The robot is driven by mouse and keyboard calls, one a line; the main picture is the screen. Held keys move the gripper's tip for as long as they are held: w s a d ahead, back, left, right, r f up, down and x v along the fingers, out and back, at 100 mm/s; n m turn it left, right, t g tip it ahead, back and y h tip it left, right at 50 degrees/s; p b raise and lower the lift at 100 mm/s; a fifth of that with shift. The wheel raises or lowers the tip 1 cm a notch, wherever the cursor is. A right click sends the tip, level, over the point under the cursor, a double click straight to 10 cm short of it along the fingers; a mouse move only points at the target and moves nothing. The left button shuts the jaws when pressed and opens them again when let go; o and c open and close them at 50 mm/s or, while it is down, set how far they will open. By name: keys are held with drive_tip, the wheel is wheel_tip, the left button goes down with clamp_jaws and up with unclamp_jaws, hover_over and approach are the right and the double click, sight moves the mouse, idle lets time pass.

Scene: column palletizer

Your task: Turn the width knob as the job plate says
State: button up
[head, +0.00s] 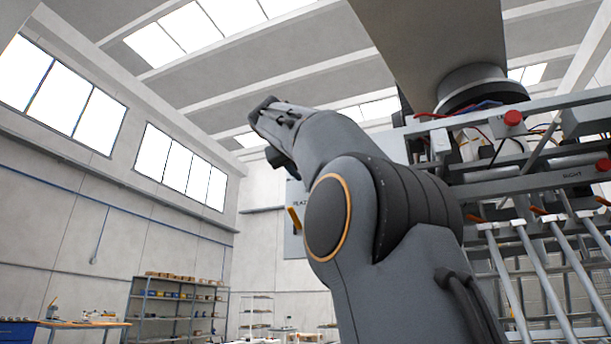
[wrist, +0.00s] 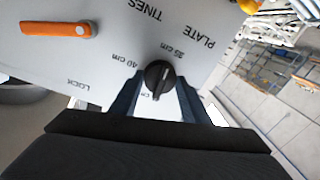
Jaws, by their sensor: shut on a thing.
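The width knob (wrist: 160,77) is black and round with a raised grip bar, on a pale grey panel (wrist: 110,45). In the wrist view, upside-down print beside it reads 35 cm and 40 cm; a third cm mark below is partly hidden. A pale line on the knob runs toward the bottom of the picture, slightly left. My gripper (wrist: 157,98) has its two dark blue fingers on either side of the knob, shut on it. I cannot make out a job plate with a readable order.
An orange handle (wrist: 57,29) sits on the panel, left of the knob in the wrist view; the word LOCK is printed on the panel. A metal frame with red buttons (head: 513,118) and bars stands at the right. A shelf rack (head: 175,308) stands far back left.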

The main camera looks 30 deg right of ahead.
drive_tip(key=shift+m, duration=0.5)
drive_tip(key=o, duration=1.1)
drive_tip(key=shift+c, duration=0.2)
drive_tip(key=b+v, duration=0.2)
drive_tip(key=v, duration=0.5)
drive_tip(key=shift+s+a, duration=0.2)
drive_tip(key=shift+a, duration=0.15)
drive_tip(key=shift+d, duration=0.1)
